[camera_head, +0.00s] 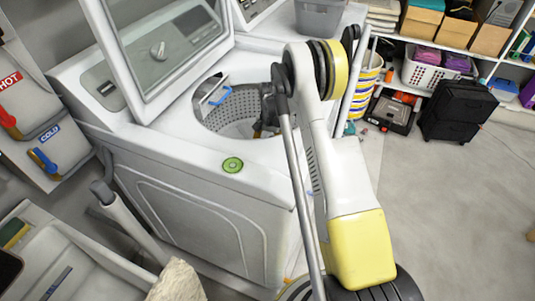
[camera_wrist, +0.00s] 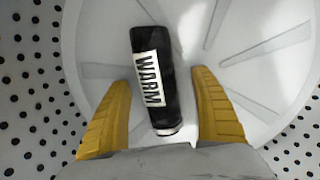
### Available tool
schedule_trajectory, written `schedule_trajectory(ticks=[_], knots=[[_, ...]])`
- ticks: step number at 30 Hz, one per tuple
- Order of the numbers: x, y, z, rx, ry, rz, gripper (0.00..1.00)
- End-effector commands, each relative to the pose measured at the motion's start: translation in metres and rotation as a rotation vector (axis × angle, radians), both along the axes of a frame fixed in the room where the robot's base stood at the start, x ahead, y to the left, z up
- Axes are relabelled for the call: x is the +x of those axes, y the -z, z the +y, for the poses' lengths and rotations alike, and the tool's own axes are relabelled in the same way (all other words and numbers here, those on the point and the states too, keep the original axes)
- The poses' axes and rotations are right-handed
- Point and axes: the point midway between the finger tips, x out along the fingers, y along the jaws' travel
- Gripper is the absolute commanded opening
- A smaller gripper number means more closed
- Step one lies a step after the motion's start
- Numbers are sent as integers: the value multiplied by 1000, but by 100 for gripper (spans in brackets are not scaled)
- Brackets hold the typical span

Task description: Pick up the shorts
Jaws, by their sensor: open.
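In the wrist view my gripper (camera_wrist: 162,80) points down into the washer drum, its two yellow fingers apart. Between them lies a black, roughly cylindrical item (camera_wrist: 168,85) with a white patch reading "WARM". It rests on the pale drum floor (camera_wrist: 240,60), and the fingers appear clear of its sides. I cannot make out anything clearly shaped like shorts. In the head view my gripper (camera_head: 268,118) reaches into the open top of the white washing machine (camera_head: 190,210), partly hidden by the rim and my arm. The black item cannot be made out there.
The raised lid (camera_head: 160,50) stands to the left of my arm. The perforated drum wall (camera_wrist: 30,80) surrounds my gripper. A round green item (camera_head: 232,165) lies on the washer's front rim. A utility sink (camera_head: 70,265) is at lower left.

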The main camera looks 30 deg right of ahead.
Motion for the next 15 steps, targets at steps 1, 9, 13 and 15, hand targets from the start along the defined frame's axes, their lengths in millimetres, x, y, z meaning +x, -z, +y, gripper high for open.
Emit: schedule_trajectory(ticks=[1,9,13,15], knots=[[0,-1,0,0,0,0,74],[0,-2,0,0,0,0,16],[0,-2,0,0,0,0,12],[0,-2,0,0,0,0,12]])
